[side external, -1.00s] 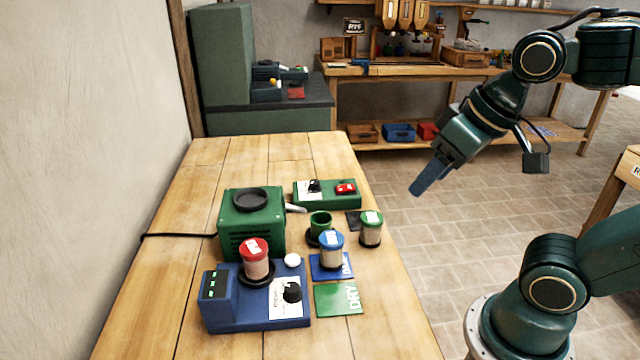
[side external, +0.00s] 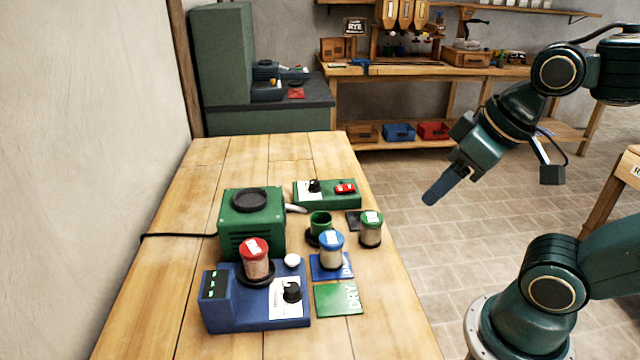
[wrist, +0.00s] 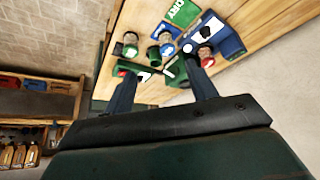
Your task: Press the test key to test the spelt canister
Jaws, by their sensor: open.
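A blue tester (side external: 255,311) with a small display and a black knob (side external: 291,291) stands at the near end of the bench. A white round key (side external: 292,261) sits at its back right corner. A red-lidded canister (side external: 256,262) stands upright on the tester's black ring. A blue-lidded canister (side external: 331,251) stands on a blue card, and a green-lidded canister (side external: 370,230) stands by a dark pad. The labels are too small to read, so I cannot tell which is spelt. My gripper (side external: 434,196) is open and empty, in the air right of the bench; its fingers also show in the wrist view (wrist: 160,66).
A green card (side external: 338,299) lies beside the tester. A green machine (side external: 252,226) with a dark round top, a green cup (side external: 320,223) and a green control box (side external: 328,196) stand behind. The bench's far end is clear. A cable runs left from the green machine.

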